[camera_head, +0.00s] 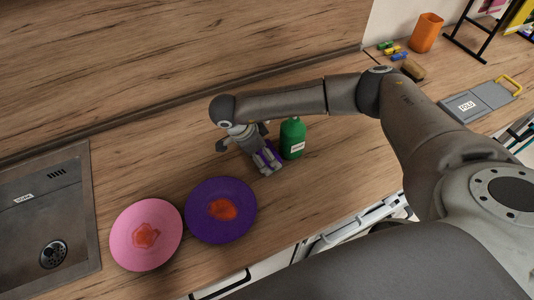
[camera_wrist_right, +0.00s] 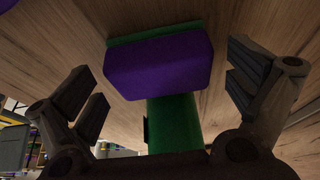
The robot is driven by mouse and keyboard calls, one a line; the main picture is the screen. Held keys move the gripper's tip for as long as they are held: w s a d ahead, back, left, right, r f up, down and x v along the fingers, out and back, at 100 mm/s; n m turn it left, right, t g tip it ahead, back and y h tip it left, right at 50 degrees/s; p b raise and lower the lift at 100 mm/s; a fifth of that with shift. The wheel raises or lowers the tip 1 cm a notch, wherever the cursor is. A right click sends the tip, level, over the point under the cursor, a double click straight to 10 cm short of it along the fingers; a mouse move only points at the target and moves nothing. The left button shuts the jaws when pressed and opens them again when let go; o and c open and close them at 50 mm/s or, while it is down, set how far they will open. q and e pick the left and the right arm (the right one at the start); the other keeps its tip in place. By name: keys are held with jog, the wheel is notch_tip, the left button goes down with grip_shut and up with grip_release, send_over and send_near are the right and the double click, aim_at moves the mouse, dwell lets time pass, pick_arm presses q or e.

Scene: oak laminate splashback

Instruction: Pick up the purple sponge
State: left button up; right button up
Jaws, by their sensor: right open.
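The purple sponge (camera_wrist_right: 158,66), with a green layer along its upper edge, fills the middle of the right wrist view. It lies between the spread fingers of my right gripper (camera_wrist_right: 165,80), with a gap on each side. In the head view, my right gripper (camera_head: 267,161) points down at the counter next to the green bottle. It covers much of the sponge there, and only small purple patches show around the fingers. My right gripper is open and holds nothing. My left gripper is not in view.
A green bottle (camera_head: 292,138) stands close beside my right gripper. A purple plate (camera_head: 240,222) and a pink plate (camera_head: 122,242), both with reddish stains, lie to the left near a sink (camera_head: 82,212). An orange cup (camera_head: 427,33) and a grey board (camera_head: 480,102) are at the right.

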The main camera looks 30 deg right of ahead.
jog(key=c, duration=0.8)
jog(key=shift+a, duration=0.1)
